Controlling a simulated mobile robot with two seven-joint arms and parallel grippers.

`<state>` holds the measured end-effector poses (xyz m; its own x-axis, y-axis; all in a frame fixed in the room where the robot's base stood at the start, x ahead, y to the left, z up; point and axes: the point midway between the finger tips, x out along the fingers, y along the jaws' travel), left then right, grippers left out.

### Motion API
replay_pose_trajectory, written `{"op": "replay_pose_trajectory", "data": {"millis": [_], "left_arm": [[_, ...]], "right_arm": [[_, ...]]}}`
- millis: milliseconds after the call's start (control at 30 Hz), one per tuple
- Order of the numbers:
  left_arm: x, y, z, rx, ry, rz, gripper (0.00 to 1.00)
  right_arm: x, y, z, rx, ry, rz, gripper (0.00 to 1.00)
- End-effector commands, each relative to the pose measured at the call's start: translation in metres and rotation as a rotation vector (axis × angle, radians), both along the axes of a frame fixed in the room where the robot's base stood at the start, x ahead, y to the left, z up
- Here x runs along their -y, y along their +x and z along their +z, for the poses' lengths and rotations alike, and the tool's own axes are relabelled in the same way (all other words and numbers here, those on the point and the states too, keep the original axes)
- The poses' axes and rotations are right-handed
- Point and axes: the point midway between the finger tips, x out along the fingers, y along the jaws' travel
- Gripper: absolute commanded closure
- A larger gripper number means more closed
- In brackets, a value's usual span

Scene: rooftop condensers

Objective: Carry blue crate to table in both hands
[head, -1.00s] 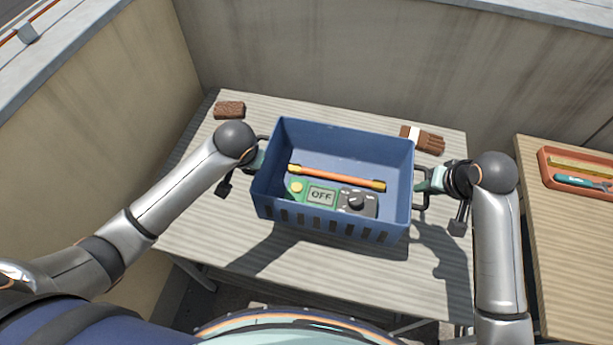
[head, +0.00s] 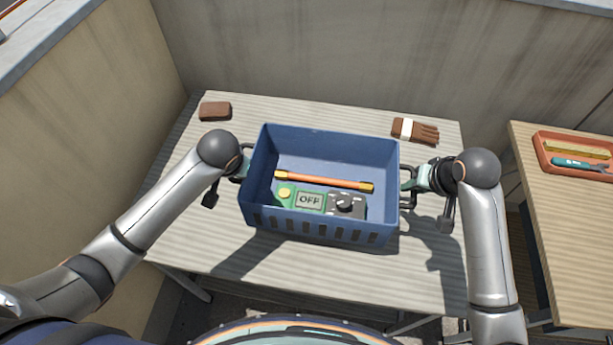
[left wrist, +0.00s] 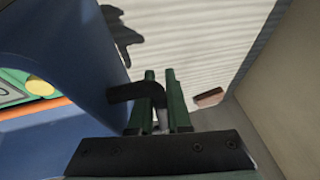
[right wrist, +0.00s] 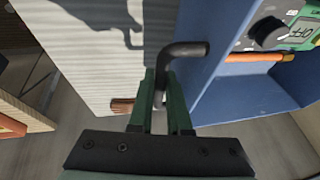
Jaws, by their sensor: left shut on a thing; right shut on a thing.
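The blue crate (head: 325,150) is over the striped table (head: 300,275), upright, and seems to hang a little above it. Inside lie an orange rod with yellow ends (head: 323,181), a green unit reading OFF (head: 309,201) and a dark knob device (head: 346,204). My left gripper (head: 241,165) is shut on the crate's left handle; the left wrist view shows the dark handle bar (left wrist: 135,91) between the fingers. My right gripper (head: 408,180) is shut on the right handle bar, shown in the right wrist view (right wrist: 185,50).
A second wooden table (head: 570,220) with an orange tray (head: 537,160) stands to the right. Walls close off the back and left.

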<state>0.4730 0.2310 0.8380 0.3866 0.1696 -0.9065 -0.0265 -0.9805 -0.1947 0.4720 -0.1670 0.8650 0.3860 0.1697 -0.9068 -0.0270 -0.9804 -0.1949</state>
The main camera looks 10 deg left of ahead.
Motion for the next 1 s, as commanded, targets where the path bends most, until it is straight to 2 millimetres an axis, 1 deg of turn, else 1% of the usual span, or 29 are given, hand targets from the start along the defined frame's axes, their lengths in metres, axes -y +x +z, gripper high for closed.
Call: {"op": "replay_pose_trajectory", "data": {"millis": [33, 267, 1000], "left_arm": [[-0.002, 0.001, 0.001, 0.005, 0.004, 0.004, 1.00], [-0.002, 0.001, -0.006, 0.004, 0.004, 0.004, 1.00], [-0.002, 0.001, -0.042, 0.005, 0.004, 0.004, 1.00]], "right_arm": [[0.002, 0.002, 0.001, 0.005, -0.003, -0.004, 1.00], [0.002, 0.001, -0.006, 0.005, -0.003, -0.004, 1.00], [0.002, 0.001, -0.042, 0.005, -0.003, -0.004, 1.00]]}}
